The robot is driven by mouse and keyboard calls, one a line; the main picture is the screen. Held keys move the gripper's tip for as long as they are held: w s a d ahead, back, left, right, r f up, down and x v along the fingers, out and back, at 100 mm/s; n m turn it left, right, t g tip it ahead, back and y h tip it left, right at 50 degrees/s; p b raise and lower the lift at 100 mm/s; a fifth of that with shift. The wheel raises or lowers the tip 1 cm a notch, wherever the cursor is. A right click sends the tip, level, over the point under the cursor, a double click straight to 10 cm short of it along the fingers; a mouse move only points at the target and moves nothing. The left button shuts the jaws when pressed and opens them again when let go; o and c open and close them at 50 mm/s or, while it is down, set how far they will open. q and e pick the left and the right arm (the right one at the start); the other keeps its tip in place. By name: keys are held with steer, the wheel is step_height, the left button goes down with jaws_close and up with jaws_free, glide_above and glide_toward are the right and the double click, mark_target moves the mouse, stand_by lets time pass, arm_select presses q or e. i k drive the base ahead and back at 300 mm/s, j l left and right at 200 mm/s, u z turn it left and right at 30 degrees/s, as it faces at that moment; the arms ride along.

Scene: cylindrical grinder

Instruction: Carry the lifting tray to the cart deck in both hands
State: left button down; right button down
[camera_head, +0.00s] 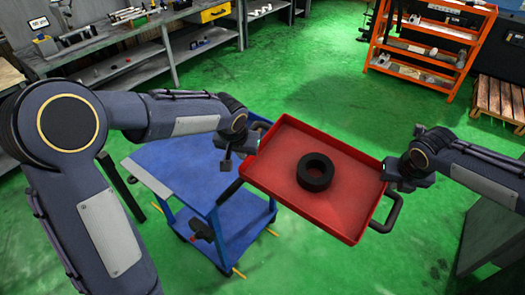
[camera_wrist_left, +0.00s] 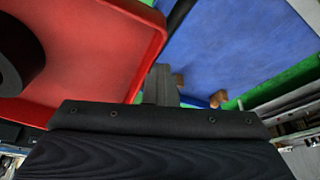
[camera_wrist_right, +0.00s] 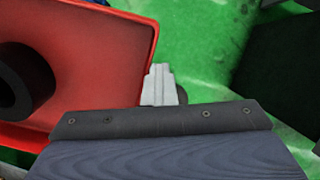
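The red lifting tray (camera_head: 278,177) is held up between my two grippers, with a black ring (camera_head: 315,172) lying in it. Its left edge overlaps the blue cart (camera_head: 190,160) in the head view, while most of it shows over green floor. My left gripper (camera_head: 240,145) is at the tray's left handle, and my right gripper (camera_head: 396,176) is at the right handle (camera_head: 393,213). Both appear shut on these dark handles; the fingers partly hide the contact. The wrist views show the red tray beside the left finger (camera_wrist_left: 161,84) and right finger (camera_wrist_right: 159,85).
The cart's blue upper deck is bare where visible, with a lower shelf (camera_head: 240,222) beneath. A grey workbench (camera_head: 110,40) stands at the back left. An orange shelf rack (camera_head: 425,45) and a wooden pallet (camera_head: 497,103) stand at the back right. Green floor between is clear.

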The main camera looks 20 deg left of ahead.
mark_target(198, 153)
steer(key=k+j, duration=0.1)
steer(key=j, duration=0.45)
steer(key=k+j, duration=0.1)
steer(key=j, duration=0.5)
steer(key=k+j, duration=0.1)
steer(key=j, duration=0.45)
steer(key=i+j, duration=0.8)
steer(key=i, duration=0.2)
